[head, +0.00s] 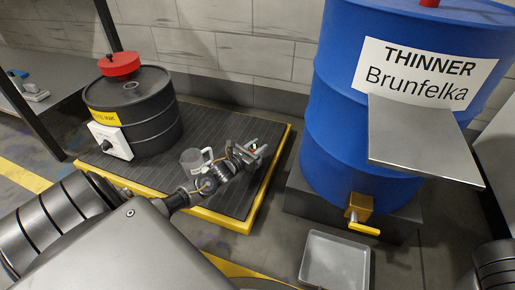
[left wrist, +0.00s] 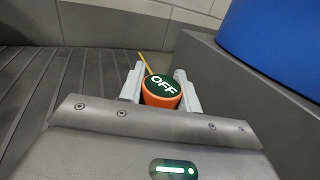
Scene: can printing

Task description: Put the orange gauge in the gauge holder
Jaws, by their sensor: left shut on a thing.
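The orange gauge (left wrist: 161,92) has a round dark green face reading "OFF". It sits between the two pale fingers of my left gripper (left wrist: 160,88), which is shut on it. In the head view my left gripper (head: 254,150) is above the right part of the black ribbed platform, left of the blue drum. The gauge shows there only as a tiny spot of colour, mostly hidden by the fingers. I cannot make out a gauge holder for certain in either view. My right gripper is out of view.
A black barrel (head: 150,125) with a red cap stands on the yellow-edged platform (head: 240,222). The blue thinner drum (head: 335,120) stands at right, with a metal shelf (head: 425,145) jutting from it and a tap (head: 360,212). A grey tray (head: 335,262) lies on the floor below.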

